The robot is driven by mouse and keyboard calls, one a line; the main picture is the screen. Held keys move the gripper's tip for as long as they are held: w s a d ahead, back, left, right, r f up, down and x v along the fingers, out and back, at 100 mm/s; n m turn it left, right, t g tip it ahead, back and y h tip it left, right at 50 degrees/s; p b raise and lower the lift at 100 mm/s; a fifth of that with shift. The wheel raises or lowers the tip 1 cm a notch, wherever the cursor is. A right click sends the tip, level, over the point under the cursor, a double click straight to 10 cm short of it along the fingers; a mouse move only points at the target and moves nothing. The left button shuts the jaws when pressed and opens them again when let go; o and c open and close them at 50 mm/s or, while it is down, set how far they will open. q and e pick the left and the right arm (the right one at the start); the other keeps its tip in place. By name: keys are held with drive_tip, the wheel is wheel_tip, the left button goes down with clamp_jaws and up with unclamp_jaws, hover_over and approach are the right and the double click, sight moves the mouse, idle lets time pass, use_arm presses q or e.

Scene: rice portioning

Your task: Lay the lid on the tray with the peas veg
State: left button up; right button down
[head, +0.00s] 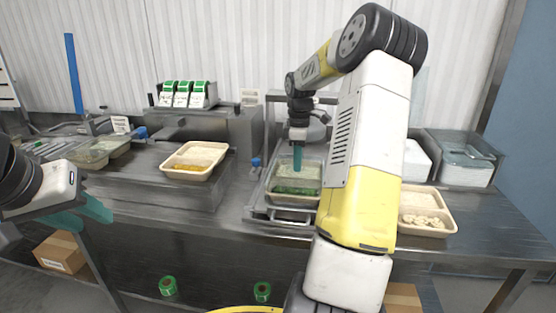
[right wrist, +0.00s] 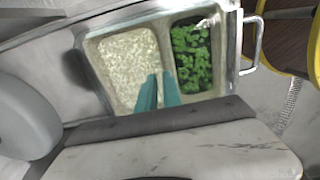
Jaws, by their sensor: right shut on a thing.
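The peas tray (head: 270,192) sits in a metal holder at the middle of the counter, with rice in one compartment and green peas in the other. It also shows in the right wrist view (right wrist: 88,48). My right gripper (head: 297,168) points down over this tray, its teal fingers (right wrist: 160,92) close together above the rice side near the divider. A clear lid (head: 305,172) appears as a faint haze over the tray, at the fingertips; its edges are hard to see, and I cannot tell whether it touches the rim. My left gripper (head: 88,216) is empty, with fingers apart, at the lower left.
A tray with rice and yellow veg (head: 183,174) stands left of the holder. A tray with pale veg (head: 425,232) is at the right, partly behind my right arm. A clear bin (head: 467,168) stands behind it. Green-topped cartons (head: 183,95) stand at the back.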

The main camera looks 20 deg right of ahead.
drive_tip(key=shift+f, duration=0.45)
idle(1.0)
drive_tip(key=c, duration=0.9)
unclamp_jaws()
drive_tip(key=shift+c, duration=0.2)
drive_tip(key=shift+r, duration=4.05)
